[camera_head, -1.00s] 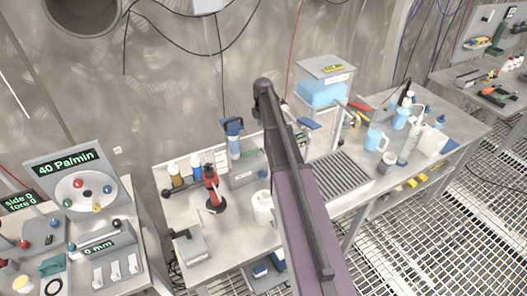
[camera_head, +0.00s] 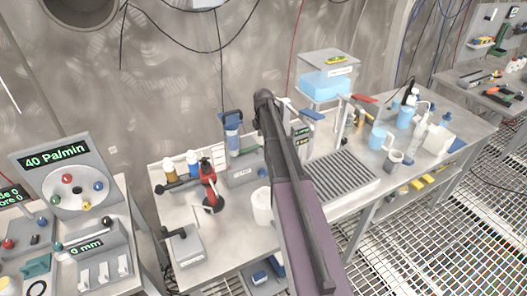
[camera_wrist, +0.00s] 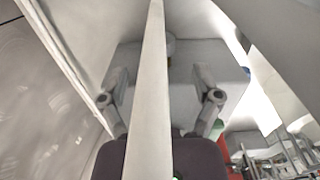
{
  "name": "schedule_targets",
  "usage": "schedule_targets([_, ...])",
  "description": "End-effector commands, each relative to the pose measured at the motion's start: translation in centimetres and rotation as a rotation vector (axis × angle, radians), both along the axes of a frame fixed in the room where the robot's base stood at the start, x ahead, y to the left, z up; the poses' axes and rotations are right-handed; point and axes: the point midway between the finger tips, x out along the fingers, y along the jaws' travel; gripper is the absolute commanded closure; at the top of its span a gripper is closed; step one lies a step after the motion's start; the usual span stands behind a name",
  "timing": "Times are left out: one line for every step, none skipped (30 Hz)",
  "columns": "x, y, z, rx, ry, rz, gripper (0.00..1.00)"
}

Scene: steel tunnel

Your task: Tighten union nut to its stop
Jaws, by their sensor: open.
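I cannot make out the union nut for certain in either view. In the wrist view my gripper (camera_wrist: 162,76) is open, its two fingers apart on either side of a pale bar that runs down the middle of the picture. Whether the bar lies between the fingers or nearer the camera I cannot tell. A pale grey flat surface lies beyond the fingers. In the head view my own arm rises across the bench and hides its middle; the gripper does not show there. A blue-topped cylinder (camera_head: 232,130) stands upright above a grey block, left of my arm.
Jugs and bottles stand at right.

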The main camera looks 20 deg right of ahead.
Motion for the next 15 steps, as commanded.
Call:
schedule_targets([0.0,0.0,-0.8,0.0,0.0,0.0,0.19])
schedule_targets([0.0,0.0,-1.1,0.0,0.0,0.0,0.19])
schedule_targets([0.0,0.0,-1.4,0.0,0.0,0.0,0.19])
schedule_targets([0.0,0.0,-1.6,0.0,0.0,0.0,0.19])
schedule_targets([0.0,0.0,-1.8,0.0,0.0,0.0,0.19])
schedule_targets([0.0,0.0,-2.1,0.0,0.0,0.0,0.19])
schedule_targets([0.0,0.0,-2.4,0.0,0.0,0.0,0.19])
schedule_targets([0.0,0.0,-2.6,0.0,0.0,0.0,0.19])
schedule_targets([0.0,0.0,-2.9,0.0,0.0,0.0,0.19])
schedule_targets([0.0,0.0,-3.1,0.0,0.0,0.0,0.19])
schedule_targets([0.0,0.0,-3.3,0.0,0.0,0.0,0.19])
schedule_targets([0.0,0.0,-3.6,0.0,0.0,0.0,0.19])
schedule_targets([0.0,0.0,-3.8,0.0,0.0,0.0,0.19])
schedule_targets([0.0,0.0,-3.9,0.0,0.0,0.0,0.19])
schedule_targets([0.0,0.0,-4.1,0.0,0.0,0.0,0.19])
